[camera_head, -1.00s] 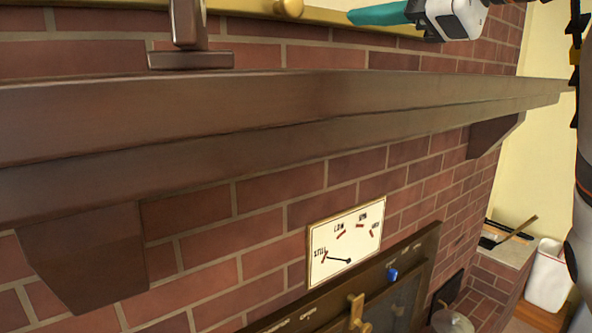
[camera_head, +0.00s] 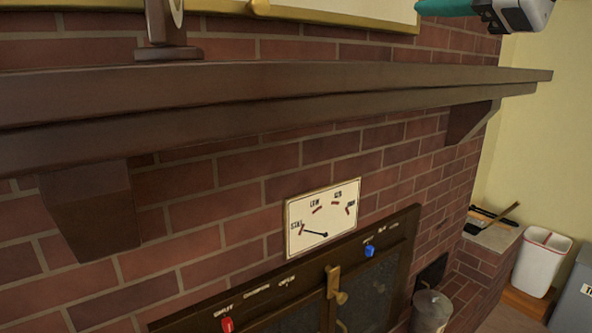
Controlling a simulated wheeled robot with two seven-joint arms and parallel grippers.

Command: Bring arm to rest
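My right gripper (camera_head: 468,10) shows only in part at the top right edge, above the far part of the mantel. Its body is white and black, and a teal part points left from it. The rest is cut off by the picture's edge, so I cannot tell whether it is open or shut. It appears apart from the mantel. My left gripper is not in view.
A dark wooden mantel (camera_head: 300,87) crosses the brick wall, with a dark stand (camera_head: 166,30) on it. Below are a dial (camera_head: 322,218) and a fireplace front with a brass latch (camera_head: 335,285). A metal bucket (camera_head: 430,312) and white bin (camera_head: 540,262) stand at right.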

